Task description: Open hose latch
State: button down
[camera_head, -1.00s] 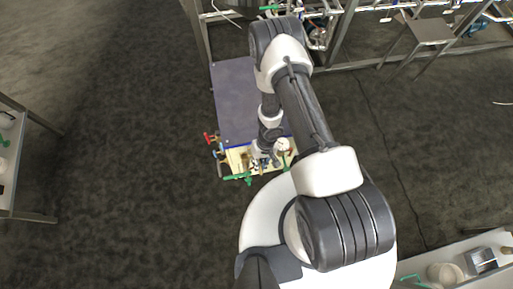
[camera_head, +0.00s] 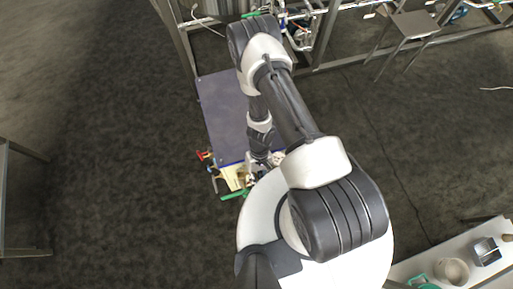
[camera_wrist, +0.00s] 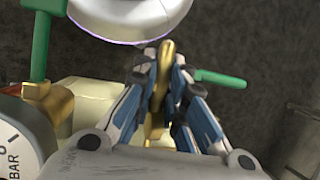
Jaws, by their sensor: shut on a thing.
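In the wrist view, my gripper (camera_wrist: 163,52) has its two blue-and-grey fingers shut on a narrow brass-coloured piece (camera_wrist: 156,125). This piece seems to be the hose latch; its lower end is hidden between the fingers and the wrist housing. In the head view, my gripper is at the cream-coloured fitting block (camera_head: 235,177) at the near end of a dark blue-grey tabletop, mostly hidden by my arm and base. A green lever (camera_wrist: 220,78) lies just right of the fingers in the wrist view.
The wrist view shows another green handle (camera_wrist: 39,50) on a brass valve and a pressure gauge (camera_wrist: 14,150) at left. A red handle (camera_head: 204,155) is by the block. The tabletop (camera_head: 222,110) is bare. A bench (camera_head: 470,258) stands at lower right; open floor lies left.

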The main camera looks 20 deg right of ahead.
jog(key=shift+s, duration=0.1)
jog(key=c, duration=1.9)
grip_release()
jog(key=v, duration=1.2)
jog(key=shift+r, duration=0.1)
